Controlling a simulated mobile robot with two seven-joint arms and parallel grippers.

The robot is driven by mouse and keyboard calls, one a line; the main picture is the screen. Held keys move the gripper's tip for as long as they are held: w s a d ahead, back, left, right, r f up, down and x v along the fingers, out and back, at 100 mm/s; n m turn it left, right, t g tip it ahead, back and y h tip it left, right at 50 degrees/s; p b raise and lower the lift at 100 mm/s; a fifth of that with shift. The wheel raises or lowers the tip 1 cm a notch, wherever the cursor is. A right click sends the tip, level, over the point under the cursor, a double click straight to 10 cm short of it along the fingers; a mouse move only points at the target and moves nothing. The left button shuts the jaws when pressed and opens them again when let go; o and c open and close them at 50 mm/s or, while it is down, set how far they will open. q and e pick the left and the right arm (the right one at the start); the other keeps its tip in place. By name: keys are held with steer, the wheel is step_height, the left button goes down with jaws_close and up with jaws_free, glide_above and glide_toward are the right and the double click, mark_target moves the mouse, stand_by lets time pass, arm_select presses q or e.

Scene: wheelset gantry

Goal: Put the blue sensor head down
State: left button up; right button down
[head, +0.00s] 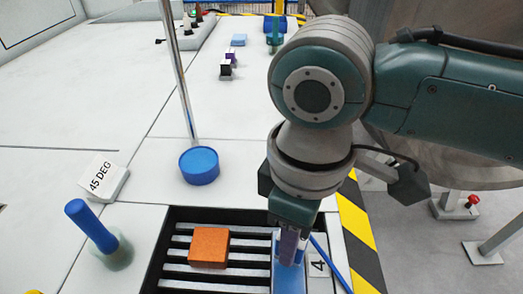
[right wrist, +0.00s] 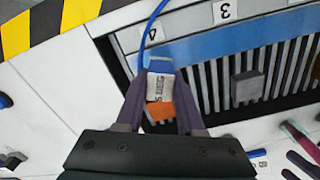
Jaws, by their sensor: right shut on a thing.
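The blue sensor head (right wrist: 158,66) has a white, partly readable label and a blue cable at its top in the right wrist view. My right gripper (right wrist: 160,105) is shut on it, with a purple finger on each side. In the head view this gripper (head: 288,250) points down over the right end of a black slatted rack (head: 180,212), beside the tag 4, and mostly hides the sensor head. I cannot tell whether the sensor head touches the rack. My left gripper is not in view.
An orange block (head: 209,247) lies on the slats left of the gripper. A blue disc (head: 199,166) with a metal rod, a 45 DEG block (head: 103,178) and a blue peg (head: 92,226) stand nearby. A yellow-black striped edge (head: 360,235) runs on the right. The white surface behind is largely free.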

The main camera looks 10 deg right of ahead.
step_height(320, 180, down, 3)
steer(key=shift+r+b, duration=0.1)
steer(key=shift+b, duration=0.25)
steer(key=shift+f, duration=0.2)
steer(key=shift+f, duration=0.1)
steer(key=c, duration=0.5)
jaws_free()
